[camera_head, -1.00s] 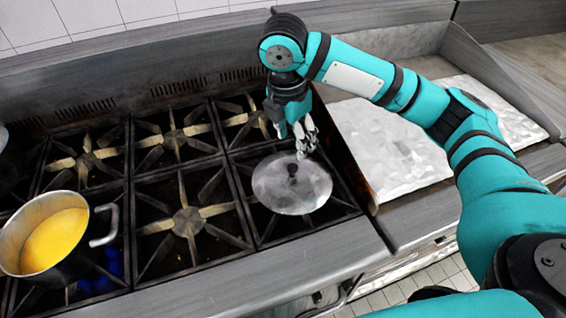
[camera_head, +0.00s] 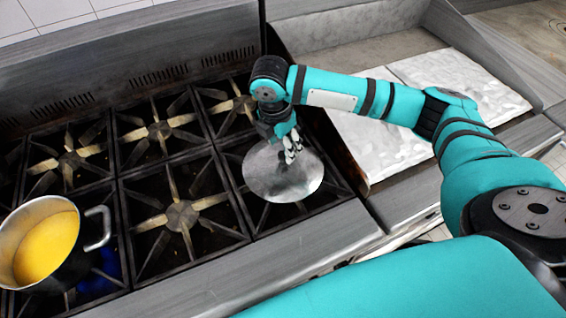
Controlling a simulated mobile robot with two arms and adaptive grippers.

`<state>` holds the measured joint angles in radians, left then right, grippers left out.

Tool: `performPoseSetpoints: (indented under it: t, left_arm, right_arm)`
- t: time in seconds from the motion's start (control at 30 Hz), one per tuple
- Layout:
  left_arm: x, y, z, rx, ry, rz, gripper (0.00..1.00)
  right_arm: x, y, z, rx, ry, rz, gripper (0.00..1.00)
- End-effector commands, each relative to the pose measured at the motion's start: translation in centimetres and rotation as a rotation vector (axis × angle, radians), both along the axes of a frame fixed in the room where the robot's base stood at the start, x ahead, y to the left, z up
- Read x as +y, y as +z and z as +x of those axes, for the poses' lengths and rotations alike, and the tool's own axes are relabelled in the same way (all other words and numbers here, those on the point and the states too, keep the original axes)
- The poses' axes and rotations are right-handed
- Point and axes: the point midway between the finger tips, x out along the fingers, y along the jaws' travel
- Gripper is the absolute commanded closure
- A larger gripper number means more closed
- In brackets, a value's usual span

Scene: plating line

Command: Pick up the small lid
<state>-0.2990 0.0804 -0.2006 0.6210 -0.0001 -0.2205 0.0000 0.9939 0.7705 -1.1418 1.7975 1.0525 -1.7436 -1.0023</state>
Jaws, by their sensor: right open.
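The small lid (camera_head: 270,182) is a round, flat grey metal disc lying on the front right burner of the stove. My right gripper (camera_head: 290,157) is open, pointing down over the far part of the lid. Its fingers hide the lid's dark knob. I cannot tell whether the fingertips touch the knob or stand around it. My left gripper is not in view.
A metal pot (camera_head: 48,245) with yellow contents stands on the front left burner, its handle toward the right. Other burners (camera_head: 180,215) are bare. A low metal side wall and a pale griddle surface (camera_head: 375,145) lie to the right of the stove.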

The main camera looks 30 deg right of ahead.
Motion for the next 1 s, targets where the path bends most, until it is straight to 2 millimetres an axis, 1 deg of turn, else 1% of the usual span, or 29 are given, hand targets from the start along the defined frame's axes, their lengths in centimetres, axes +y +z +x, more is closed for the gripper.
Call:
performPoseSetpoints:
  t: [0.03,0.13,0.3,0.4,0.5,0.7,0.73,0.77,1.0]
  left_arm:
    - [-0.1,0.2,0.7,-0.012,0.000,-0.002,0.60]
    - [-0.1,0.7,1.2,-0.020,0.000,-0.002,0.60]
    - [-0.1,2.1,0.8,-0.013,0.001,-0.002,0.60]
    - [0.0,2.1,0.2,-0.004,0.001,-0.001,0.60]
    - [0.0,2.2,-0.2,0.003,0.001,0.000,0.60]
    - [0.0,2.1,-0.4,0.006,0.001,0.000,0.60]
    - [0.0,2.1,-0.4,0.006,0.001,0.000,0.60]
    - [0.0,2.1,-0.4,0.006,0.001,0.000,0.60]
    - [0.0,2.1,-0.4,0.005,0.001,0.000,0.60]
  right_arm:
    - [-0.1,-0.2,0.0,0.001,0.000,-0.001,0.45]
    - [-0.1,-0.8,0.1,0.002,0.000,-0.002,0.45]
    - [-0.5,-3.2,0.7,0.003,-0.002,-0.002,0.45]
    - [-0.6,-4.6,0.7,0.003,0.001,-0.002,0.45]
    - [-0.7,-5.3,0.8,0.000,0.001,-0.001,0.45]
    - [-0.7,-5.4,0.8,-0.001,0.001,-0.001,0.45]
    - [-0.7,-5.4,0.8,-0.001,0.001,-0.001,0.47]
    - [-0.7,-5.4,0.8,-0.001,0.001,-0.001,0.51]
    - [-0.7,-5.4,0.8,-0.001,0.001,-0.001,0.82]
